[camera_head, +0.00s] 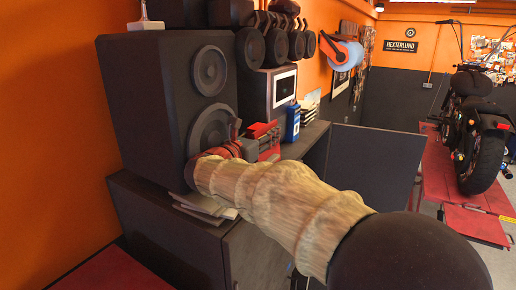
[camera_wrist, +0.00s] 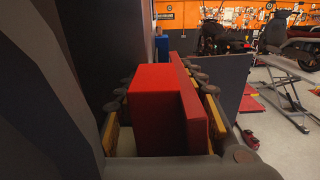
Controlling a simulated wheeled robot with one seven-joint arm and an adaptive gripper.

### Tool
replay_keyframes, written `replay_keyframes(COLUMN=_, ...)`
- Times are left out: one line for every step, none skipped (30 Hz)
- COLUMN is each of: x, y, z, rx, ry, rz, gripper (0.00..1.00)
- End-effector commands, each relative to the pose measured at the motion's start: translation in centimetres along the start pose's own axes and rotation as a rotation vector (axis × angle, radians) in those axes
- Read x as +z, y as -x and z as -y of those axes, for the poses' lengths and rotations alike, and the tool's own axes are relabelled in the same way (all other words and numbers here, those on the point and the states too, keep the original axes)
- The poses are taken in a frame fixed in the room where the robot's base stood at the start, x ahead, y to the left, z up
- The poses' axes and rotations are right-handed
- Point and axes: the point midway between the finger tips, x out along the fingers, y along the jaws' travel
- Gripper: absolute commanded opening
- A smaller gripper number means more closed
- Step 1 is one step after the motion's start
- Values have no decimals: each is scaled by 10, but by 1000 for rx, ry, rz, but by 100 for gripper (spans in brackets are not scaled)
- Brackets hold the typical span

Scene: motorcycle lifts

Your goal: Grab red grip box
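The red grip box (camera_wrist: 157,108) stands between the two fingers of my gripper (camera_wrist: 164,84) in the wrist view. A flat red part runs along its right side. The right finger's yellow pad is close against that side; I cannot tell whether it touches. A gap shows between the left pad and the box, so the gripper is open around it. In the head view the red box (camera_head: 264,132) is on the dark cabinet top, partly hidden behind my gripper (camera_head: 246,143) and arm.
A large black speaker (camera_head: 150,100) stands close to the left of my gripper. A blue container (camera_head: 292,123) stands behind the box. Papers (camera_head: 205,206) lie at the speaker's foot. A dark panel (camera_head: 370,165) rises to the right. A motorcycle (camera_head: 475,130) stands on a red lift farther right.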

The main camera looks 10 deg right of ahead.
Motion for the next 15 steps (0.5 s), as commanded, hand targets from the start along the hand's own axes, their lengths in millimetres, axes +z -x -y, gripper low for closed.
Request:
replay_keyframes(x=0, y=0, z=0, rx=0, ry=0, rz=0, gripper=34)
replay_keyframes(x=0, y=0, z=0, rx=0, ry=0, rz=0, gripper=33)
replay_keyframes(x=0, y=0, z=0, rx=0, ry=0, rz=0, gripper=30)
replay_keyframes(x=0, y=0, z=0, rx=0, ry=0, rz=0, gripper=29)
replay_keyframes(x=0, y=0, z=0, rx=0, ry=0, rz=0, gripper=27)
replay_keyframes(x=0, y=0, z=0, rx=0, ry=0, rz=0, gripper=25)
replay_keyframes(x=0, y=0, z=0, rx=0, ry=0, rz=0, gripper=23)
replay_keyframes(x=0, y=0, z=0, rx=0, ry=0, rz=0, gripper=21)
replay_keyframes(x=0, y=0, z=0, rx=0, ry=0, rz=0, gripper=19)
replay_keyframes(x=0, y=0, z=0, rx=0, ry=0, rz=0, gripper=17)
replay_keyframes(x=0, y=0, z=0, rx=0, ry=0, rz=0, gripper=16)
replay_keyframes(x=0, y=0, z=0, rx=0, ry=0, rz=0, gripper=13)
replay_keyframes(x=0, y=0, z=0, rx=0, ry=0, rz=0, gripper=12)
replay_keyframes(x=0, y=0, z=0, rx=0, ry=0, rz=0, gripper=10)
replay_keyframes(x=0, y=0, z=0, rx=0, ry=0, rz=0, gripper=8)
